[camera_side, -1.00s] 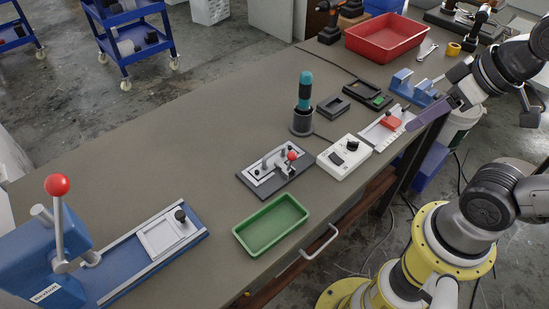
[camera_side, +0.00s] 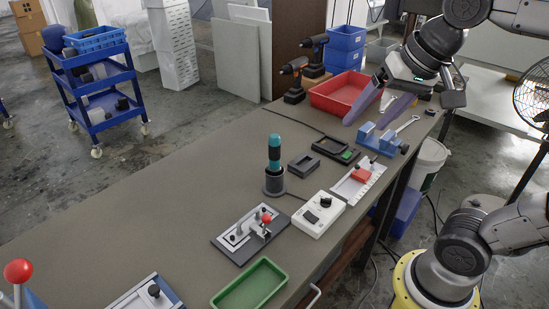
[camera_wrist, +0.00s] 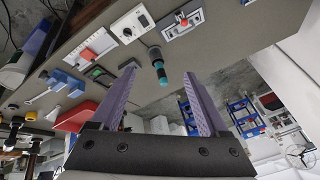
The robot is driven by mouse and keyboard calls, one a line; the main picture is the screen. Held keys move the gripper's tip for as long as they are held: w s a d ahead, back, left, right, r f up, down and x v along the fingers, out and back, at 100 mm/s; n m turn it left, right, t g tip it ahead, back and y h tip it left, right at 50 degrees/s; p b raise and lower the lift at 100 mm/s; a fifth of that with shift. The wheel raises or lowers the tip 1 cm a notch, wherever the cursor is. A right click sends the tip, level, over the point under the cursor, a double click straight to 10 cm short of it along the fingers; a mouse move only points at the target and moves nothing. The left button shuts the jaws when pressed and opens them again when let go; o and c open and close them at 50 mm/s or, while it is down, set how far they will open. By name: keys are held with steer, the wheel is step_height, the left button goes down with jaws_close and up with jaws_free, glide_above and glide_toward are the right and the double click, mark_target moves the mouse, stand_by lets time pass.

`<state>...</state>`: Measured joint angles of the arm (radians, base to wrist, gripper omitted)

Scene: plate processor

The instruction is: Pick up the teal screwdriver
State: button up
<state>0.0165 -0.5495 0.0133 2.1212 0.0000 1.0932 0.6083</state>
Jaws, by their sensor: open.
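The teal screwdriver (camera_side: 274,148) stands upright, handle up, in a dark round holder (camera_side: 275,182) near the middle of the bench. Its lower part is hidden in the holder. The screwdriver (camera_wrist: 162,77) also shows in the wrist view, upside down between the fingers and beyond them, with the holder (camera_wrist: 155,54) above it. My gripper (camera_side: 365,125) is open and empty, its two purple fingers apart. In the side view it is up and to the right of the screwdriver, in front of the red bin. The fingers (camera_wrist: 160,74) frame the wrist view and touch nothing.
Near the screwdriver are a white control box (camera_side: 318,214), a grey lever fixture (camera_side: 248,233), black frames (camera_side: 303,165) and a white fixture with a red block (camera_side: 360,175). Bench left of the screwdriver is clear.

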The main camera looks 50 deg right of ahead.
steer(key=w+r+m, duration=0.3)
steer(key=w, duration=0.4)
steer(key=m+g, duration=0.4)
steer(key=m, duration=0.2)
glide_above(276, 135)
steer(key=a, duration=0.1)
step_height(276, 135, down, 11)
steer(key=shift+g, duration=0.7)
steer(key=f, duration=0.8)
steer(key=d+f, duration=0.1)
steer(key=f, duration=0.4)
steer(key=shift+w, duration=0.1)
steer(key=shift+a+f, duration=0.15)
steer(key=shift+f, duration=1.3)
steer(key=shift+a+f, duration=0.1)
steer(key=shift+f, duration=1.35)
steer(key=shift+r, duration=0.1)
jaws_close()
